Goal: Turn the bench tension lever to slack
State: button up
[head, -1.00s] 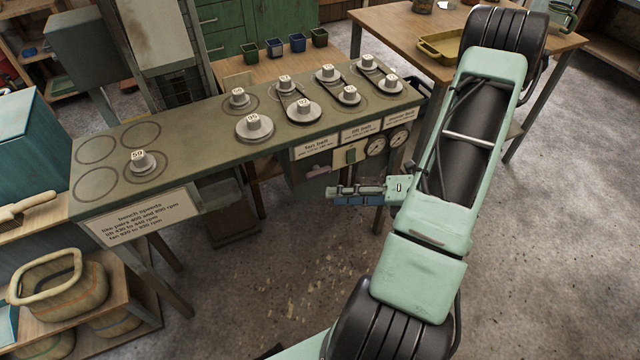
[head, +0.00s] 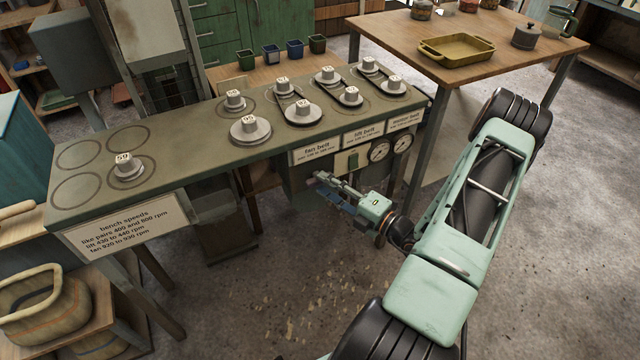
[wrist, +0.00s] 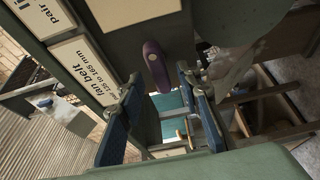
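The bench (head: 185,150) is a long green bench with a control panel on its front. A purple lever (wrist: 157,65) hangs from the panel in the wrist view, with its rounded end low. My gripper (head: 318,180) is in front of the panel, below the fan belt label, and largely hides the lever in the head view. In the wrist view my gripper (wrist: 160,78) is open, with blue-padded fingers on either side of the lever's lower end. I cannot tell whether either finger touches it.
Numbered pulleys, some with belts, stand on the bench top. A wooden table (head: 490,62) with a yellow tray (head: 457,48) stands at the back right. The floor in front is clear.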

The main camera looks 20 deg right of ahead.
jog(key=shift+x, duration=1.25)
grip_shut()
